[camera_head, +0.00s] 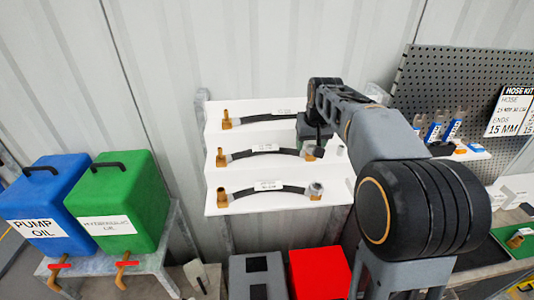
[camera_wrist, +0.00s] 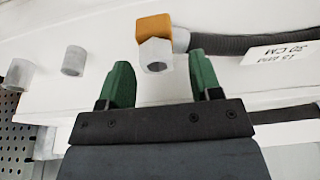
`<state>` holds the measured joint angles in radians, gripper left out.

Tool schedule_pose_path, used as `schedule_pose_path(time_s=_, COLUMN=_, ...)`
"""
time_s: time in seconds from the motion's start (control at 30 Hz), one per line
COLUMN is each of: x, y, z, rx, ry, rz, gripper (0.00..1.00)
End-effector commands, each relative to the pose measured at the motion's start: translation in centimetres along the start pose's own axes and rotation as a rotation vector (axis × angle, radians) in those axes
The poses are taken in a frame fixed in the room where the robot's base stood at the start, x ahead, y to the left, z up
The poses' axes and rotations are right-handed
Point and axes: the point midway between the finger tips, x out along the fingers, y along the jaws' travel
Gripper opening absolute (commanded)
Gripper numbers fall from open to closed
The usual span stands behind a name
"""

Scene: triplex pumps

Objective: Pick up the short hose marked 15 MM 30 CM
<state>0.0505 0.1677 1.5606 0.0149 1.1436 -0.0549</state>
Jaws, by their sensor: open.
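A black hose (camera_wrist: 240,45) carries a white label, upside down in the wrist view, with "30 CM" readable and its other line blurred. Its end has a brass piece and a grey hex nut (camera_wrist: 155,54). This looks like the middle hose (camera_head: 256,152) on the white rack in the head view, whose right end is partly hidden by my arm. My gripper (camera_wrist: 160,82) is open, its green fingers on either side of and just short of that nut, with nothing held. In the head view my gripper (camera_head: 317,143) is over the rack's right part.
The white rack (camera_head: 235,202) also holds an upper hose (camera_head: 268,117) and a lower hose (camera_head: 285,189). Bare grey cylinders (camera_wrist: 74,60) stand beside the hose end. A perforated panel (camera_head: 440,75) is at right. Blue (camera_head: 48,200) and green (camera_head: 120,195) oil containers stand at left.

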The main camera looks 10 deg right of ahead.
Motion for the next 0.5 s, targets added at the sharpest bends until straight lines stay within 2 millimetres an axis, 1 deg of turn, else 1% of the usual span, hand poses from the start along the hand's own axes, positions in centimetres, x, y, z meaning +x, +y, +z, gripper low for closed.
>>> schedule_pose_path(time_s=0.2, x=0.1, y=0.0, z=0.0, rx=0.0, ry=0.001, rz=0.0, gripper=0.58)
schedule_pose_path(time_s=0.27, x=0.09, y=0.0, z=-0.01, rx=0.0, ry=0.001, rz=0.0, gripper=0.54)
schedule_pose_path(time_s=0.5, x=0.07, y=0.01, z=-0.01, rx=0.0, ry=0.001, rz=0.0, gripper=0.31)
